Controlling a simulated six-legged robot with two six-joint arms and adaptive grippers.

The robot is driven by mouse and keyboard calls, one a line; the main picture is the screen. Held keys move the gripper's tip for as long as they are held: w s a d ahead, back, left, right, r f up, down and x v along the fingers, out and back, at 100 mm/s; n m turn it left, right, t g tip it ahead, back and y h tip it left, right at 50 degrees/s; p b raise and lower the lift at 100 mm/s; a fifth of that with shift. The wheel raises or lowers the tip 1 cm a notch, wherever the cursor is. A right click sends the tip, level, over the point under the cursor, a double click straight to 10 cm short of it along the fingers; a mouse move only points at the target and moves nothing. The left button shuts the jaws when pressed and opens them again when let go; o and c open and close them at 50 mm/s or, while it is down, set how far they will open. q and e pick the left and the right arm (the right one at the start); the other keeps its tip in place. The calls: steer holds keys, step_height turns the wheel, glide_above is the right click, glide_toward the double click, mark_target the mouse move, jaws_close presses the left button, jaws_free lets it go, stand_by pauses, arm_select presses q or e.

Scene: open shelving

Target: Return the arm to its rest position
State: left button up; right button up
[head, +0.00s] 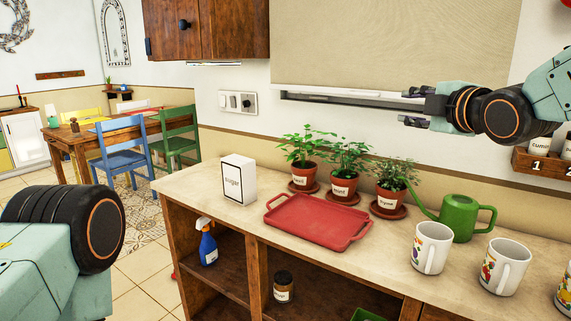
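My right arm comes in from the right edge at the top. Its gripper (418,107) is raised above the counter, in front of the window blind, and points left. Its two fingers are spread apart with nothing between them. My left arm fills the lower left corner, but only a link and a dark joint show; its gripper is out of the picture. Below the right gripper stand potted herbs, the nearest being the thyme pot (391,197), and a green watering can (461,217). The gripper appears clear of them.
The counter (190,182) holds a sugar box (238,181), an empty red tray (318,221) and white mugs (431,248). A spray bottle (208,243) and a jar (284,288) stand on the shelves below. A spice rack (535,166) hangs at right. Chairs and a table stand far left.

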steer(key=s+a+f+m+g+h, duration=0.15)
steer(key=s+f+m, duration=0.35)
steer(key=f, duration=0.7)
steer(key=s+f+m+g, duration=0.35)
steer(key=f+m, duration=0.25)
steer(key=f, duration=0.5)
steer(key=s+a+f+m+g+h, duration=0.15)
steer(key=s+f+m, duration=0.4)
steer(key=f, duration=0.65)
steer(key=s+f+m+g, duration=0.1)
steer(key=s+f+g, duration=0.3)
steer(key=s+f, duration=0.6)
steer(key=s+d+f+m+g, duration=0.1)
steer(key=s+f+g, duration=0.4)
steer(key=s+f, duration=0.6)
steer(key=s, duration=1)
steer(key=shift+s, duration=0.35)
steer(key=shift+m+g, duration=0.25)
